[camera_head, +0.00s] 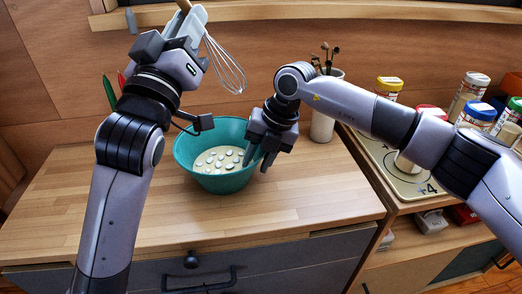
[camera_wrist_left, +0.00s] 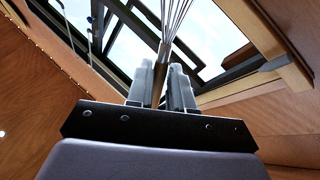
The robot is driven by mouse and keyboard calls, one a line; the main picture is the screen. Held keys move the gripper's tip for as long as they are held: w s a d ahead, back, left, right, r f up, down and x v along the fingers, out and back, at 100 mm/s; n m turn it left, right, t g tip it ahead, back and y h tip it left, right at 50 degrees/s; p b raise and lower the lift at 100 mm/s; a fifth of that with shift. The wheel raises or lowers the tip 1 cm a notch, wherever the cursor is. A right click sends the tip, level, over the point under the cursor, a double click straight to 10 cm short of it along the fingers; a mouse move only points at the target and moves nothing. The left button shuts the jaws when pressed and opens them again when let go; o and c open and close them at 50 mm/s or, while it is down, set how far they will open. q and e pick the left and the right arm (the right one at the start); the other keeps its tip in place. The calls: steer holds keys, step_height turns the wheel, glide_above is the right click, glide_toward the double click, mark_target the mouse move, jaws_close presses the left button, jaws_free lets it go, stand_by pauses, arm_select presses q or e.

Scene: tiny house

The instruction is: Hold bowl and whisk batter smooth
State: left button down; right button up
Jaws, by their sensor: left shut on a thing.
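The teal bowl (camera_head: 212,181) stands upright on the wooden counter and holds pale batter (camera_head: 208,168) with several whitish lumps on its surface. My left gripper (camera_head: 187,22) is raised above and left of the bowl, shut on the whisk. The whisk's wire loops (camera_head: 228,68) hang down to the right, above the bowl and clear of the batter. In the left wrist view the whisk handle (camera_wrist_left: 159,82) sits between the fingers of the left gripper (camera_wrist_left: 161,72). My right gripper (camera_head: 259,157) is at the bowl's right rim, its fingers pointing down; whether they close on the rim is unclear.
The wooden counter (camera_head: 300,205) is clear in front of the bowl. A utensil crock (camera_head: 323,118) stands behind my right arm. Several jars, one with a blue lid (camera_head: 479,111), stand at the right by a patterned board (camera_head: 385,160). Red and green handles (camera_head: 109,90) show at the left.

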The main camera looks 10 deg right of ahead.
jaws_close()
stand_by(1.6)
